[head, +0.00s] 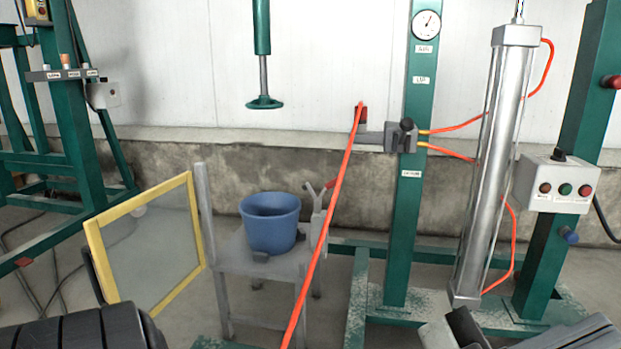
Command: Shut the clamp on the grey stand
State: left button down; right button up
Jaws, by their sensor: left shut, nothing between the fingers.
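The grey stand (235,258) is low, in the left-middle of the head view, with a blue bucket (270,222) on its top. A small grey clamp (318,222) is at the stand's right edge, beside the bucket. Its red-tipped handle (329,185) sticks up at a tilt; the picture is too small to tell how its jaw sits. A red hose passes in front of its right side. My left gripper (140,326) is dark, at the bottom left, shut and empty, well apart from the clamp. At the bottom right, part of my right gripper (462,328) shows; its fingers are unclear.
A yellow-framed clear panel (150,240) stands left of the stand. A red hose (328,220) slants down past the clamp. A green post (412,190), a silver cylinder (490,170) and a button box (555,185) are to the right. A green rod (262,60) hangs above.

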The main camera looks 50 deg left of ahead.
aim_at(331, 184)
jog(key=u, duration=0.7)
jog(key=i, duration=0.7)
jog(key=u, duration=0.7)
jog(key=i, duration=0.5)
